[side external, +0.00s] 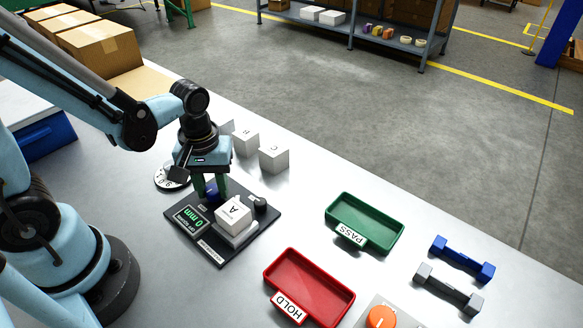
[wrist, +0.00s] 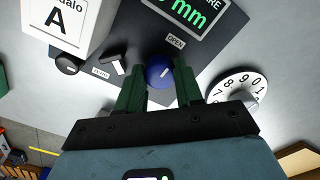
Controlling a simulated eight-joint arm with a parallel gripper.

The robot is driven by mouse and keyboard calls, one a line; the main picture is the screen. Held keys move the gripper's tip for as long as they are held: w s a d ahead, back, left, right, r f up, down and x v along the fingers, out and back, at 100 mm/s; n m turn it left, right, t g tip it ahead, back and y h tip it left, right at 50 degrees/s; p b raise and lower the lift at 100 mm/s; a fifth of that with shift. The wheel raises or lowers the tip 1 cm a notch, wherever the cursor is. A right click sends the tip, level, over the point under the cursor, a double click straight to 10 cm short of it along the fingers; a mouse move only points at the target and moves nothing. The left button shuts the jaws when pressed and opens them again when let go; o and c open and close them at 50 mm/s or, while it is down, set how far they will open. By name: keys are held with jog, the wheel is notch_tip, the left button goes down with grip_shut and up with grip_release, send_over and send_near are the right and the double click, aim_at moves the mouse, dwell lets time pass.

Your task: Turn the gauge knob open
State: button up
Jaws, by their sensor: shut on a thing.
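The blue gauge knob (wrist: 159,75) sits on a dark base plate (side external: 258,222). It carries a small white mark; I cannot be sure of its angle. My gripper (wrist: 160,82) points down with its green fingers shut on the knob, one on each side. In the side external view the gripper (side external: 210,187) hides most of the knob. A label reading OPEN (wrist: 176,42) lies beyond the knob. The gauge display (side external: 190,219) shows 0 mm in green. A white block marked A (side external: 233,215) stands on the plate beside the knob.
A black knob (side external: 260,202) is on the plate's far side. White blocks, including B (side external: 245,144) and C (side external: 274,160), stand behind. A numbered dial (side external: 172,178) lies left. The green PASS tray (side external: 390,236) and red HOLD tray (side external: 335,290) are right. Clear table lies between plate and trays.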

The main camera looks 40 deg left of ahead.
aim_at(214, 187)
jog(key=shift+n, duration=0.4)
jog(key=o, duration=1)
jog(key=shift+o, duration=0.2)
jog(key=shift+r, duration=0.15)
notch_tip(214, 187, up, 12)
dwell(0.3)
jog(key=m+t, duration=0.2)
jog(key=m, duration=0.1)
jog(key=w+m+t, duration=0.1)
jog(key=m+t, duration=0.1)
jog(key=m, duration=0.1)
jog(key=w+m+t, duration=0.1)
jog(key=m+t, duration=0.2)
jog(key=shift+w+a, duration=0.25)
jog(key=shift+a, duration=0.15)
